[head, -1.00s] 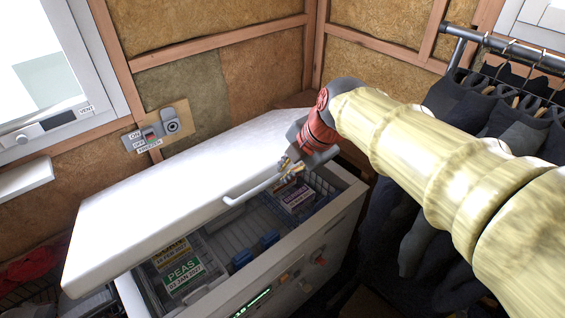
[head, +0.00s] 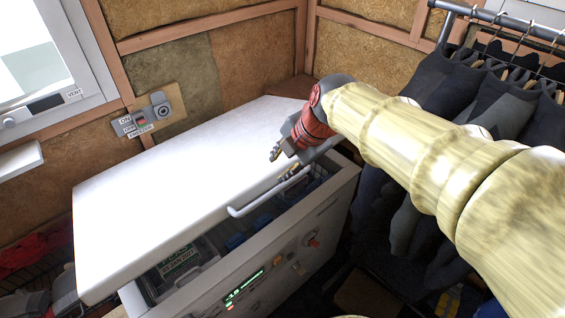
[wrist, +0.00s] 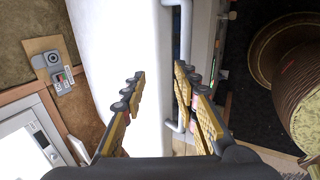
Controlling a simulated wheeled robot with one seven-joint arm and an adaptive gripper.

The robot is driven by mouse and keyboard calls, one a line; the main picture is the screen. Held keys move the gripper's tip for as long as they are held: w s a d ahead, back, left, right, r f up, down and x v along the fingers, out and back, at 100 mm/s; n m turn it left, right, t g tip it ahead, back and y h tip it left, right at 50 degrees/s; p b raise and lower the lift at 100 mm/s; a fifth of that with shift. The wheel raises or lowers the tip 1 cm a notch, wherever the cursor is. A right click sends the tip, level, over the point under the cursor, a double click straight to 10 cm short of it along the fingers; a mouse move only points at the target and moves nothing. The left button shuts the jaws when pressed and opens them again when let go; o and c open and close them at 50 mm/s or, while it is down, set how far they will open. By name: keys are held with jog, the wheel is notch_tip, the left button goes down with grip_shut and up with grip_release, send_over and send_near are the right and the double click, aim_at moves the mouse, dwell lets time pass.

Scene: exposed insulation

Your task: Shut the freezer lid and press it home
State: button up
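The white freezer lid (head: 185,185) is tilted partly open, with a gap along its front edge above the freezer body (head: 240,275). A pale bar handle (head: 265,193) runs along the lid's front edge. My gripper (head: 283,162) is at the handle's far end, one finger over the lid top and the other by the handle. In the wrist view my gripper (wrist: 158,72) is open, its fingers apart with the lid (wrist: 120,40) between and below them. The handle (wrist: 185,35) passes behind the right finger. I cannot tell whether the fingers touch it.
A lit display (head: 245,290) and knobs (head: 312,240) are on the freezer front. Labelled packets (head: 180,258) lie inside. A switch panel (head: 145,118) is on the wall behind. Dark clothes (head: 490,100) hang at the right. A wire basket with red cloth (head: 30,250) stands at left.

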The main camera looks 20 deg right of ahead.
jog(key=v, duration=1.2)
jog(key=shift+s, duration=0.1)
jog(key=shift+c, duration=0.2)
